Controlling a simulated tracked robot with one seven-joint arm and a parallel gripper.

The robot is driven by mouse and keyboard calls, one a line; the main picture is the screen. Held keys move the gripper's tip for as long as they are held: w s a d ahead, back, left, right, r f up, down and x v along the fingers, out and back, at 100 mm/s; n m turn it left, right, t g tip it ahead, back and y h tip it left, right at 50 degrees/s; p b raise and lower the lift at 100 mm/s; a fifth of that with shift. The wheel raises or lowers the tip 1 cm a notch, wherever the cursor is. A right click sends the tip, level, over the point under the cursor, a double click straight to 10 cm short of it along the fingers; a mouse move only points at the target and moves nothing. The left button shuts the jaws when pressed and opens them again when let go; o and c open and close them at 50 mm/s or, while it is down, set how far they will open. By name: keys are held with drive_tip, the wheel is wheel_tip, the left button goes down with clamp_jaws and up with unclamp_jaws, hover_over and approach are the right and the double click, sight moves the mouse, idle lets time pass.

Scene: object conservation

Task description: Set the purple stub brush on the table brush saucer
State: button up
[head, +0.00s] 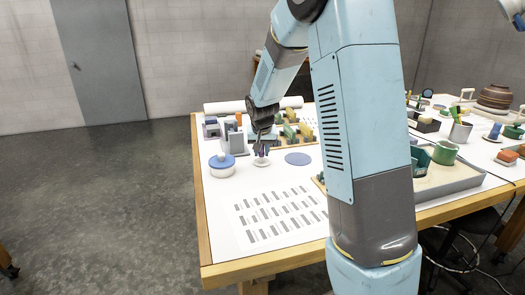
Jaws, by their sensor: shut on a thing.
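My gripper (262,146) points down over the left part of the table, small in the head view. It is shut on the purple stub brush (262,153), of which only a small purple bit shows below the fingers. Directly below is a small white saucer (261,164), which looks like the table brush saucer. The brush is upright over the saucer; I cannot tell whether it touches it.
A white pot with a blue lid (221,166) stands just left of the saucer. A flat blue disc (298,158) lies to its right. Several small blocks and holders stand behind. A printed sheet (280,213) lies in front. A grey tray (455,183) is at right.

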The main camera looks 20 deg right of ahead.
drive_tip(key=o, duration=1)
drive_tip(key=v, duration=1.3)
drive_tip(key=shift+r, duration=0.3)
